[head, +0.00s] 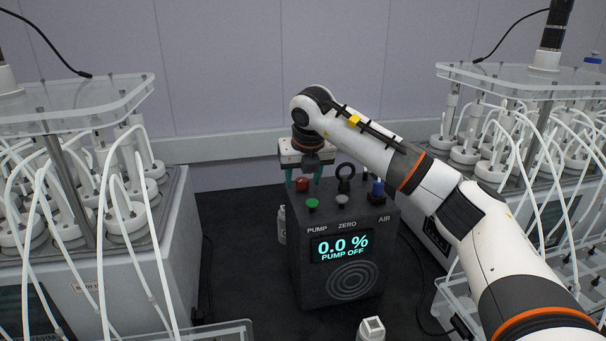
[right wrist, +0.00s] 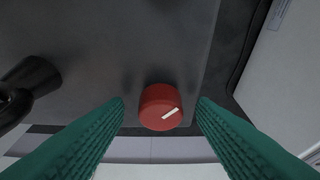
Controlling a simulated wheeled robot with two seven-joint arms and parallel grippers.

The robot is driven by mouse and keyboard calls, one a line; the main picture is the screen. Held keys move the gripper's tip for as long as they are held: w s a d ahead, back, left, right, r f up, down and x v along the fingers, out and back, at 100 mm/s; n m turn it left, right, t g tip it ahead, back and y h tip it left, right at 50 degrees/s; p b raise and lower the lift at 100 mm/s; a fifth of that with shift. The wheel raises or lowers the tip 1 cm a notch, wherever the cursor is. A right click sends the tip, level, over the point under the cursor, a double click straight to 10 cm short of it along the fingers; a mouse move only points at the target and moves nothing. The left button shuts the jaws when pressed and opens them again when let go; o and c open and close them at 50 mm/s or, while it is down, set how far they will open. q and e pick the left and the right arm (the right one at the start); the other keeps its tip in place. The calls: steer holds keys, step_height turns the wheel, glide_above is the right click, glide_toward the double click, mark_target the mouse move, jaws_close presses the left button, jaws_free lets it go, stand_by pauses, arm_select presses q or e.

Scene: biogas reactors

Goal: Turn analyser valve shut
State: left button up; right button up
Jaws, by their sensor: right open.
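The analyser (head: 308,272) is a dark box on the black bench top, its screen reading 0.0 % and PUMP OFF. A red knob (head: 302,185) stands on its top near the back left. In the right wrist view the red knob (right wrist: 160,108) has a white pointer mark slanting up to the right. My right gripper (head: 304,173), with green fingers, is open above the knob. In the right wrist view the knob sits between the two fingertips, with a gap on each side. I cannot tell how far down the fingers reach. My left gripper is out of view.
Reactor racks with white tubes stand left (head: 128,92) and right (head: 520,82). A small bottle (head: 282,226) stands beside the analyser.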

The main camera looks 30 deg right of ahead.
steer(key=c, duration=1)
steer(key=shift+n, duration=0.4)
steer(key=n+y, duration=0.1)
steer(key=n, duration=0.1)
steer(key=shift+d+n, duration=0.15)
steer(key=shift+n, duration=0.15)
steer(key=n+y+p, duration=0.1)
steer(key=n, duration=0.2)
steer(key=shift+r+n+y+p, duration=0.15)
steer(key=shift+n+y+p, duration=0.25)
steer(key=n+y+p, duration=0.1)
steer(key=n, duration=0.2)
steer(key=n+g+y+p, duration=0.1)
steer(key=n+p, duration=0.1)
steer(key=n, duration=0.1)
steer(key=shift+w+d+g, duration=0.2)
steer(key=shift+g, duration=0.1)
steer(key=shift+w+n+g+y+p, duration=0.15)
steer(key=shift+n+g+p, duration=0.4)
steer(key=shift+n, duration=0.65)
steer(key=shift+s+n+g+y+p, duration=0.1)
steer(key=shift+n+g+y+p, duration=0.15)
steer(key=shift+n+p, duration=0.7)
steer(key=shift+n, duration=0.35)
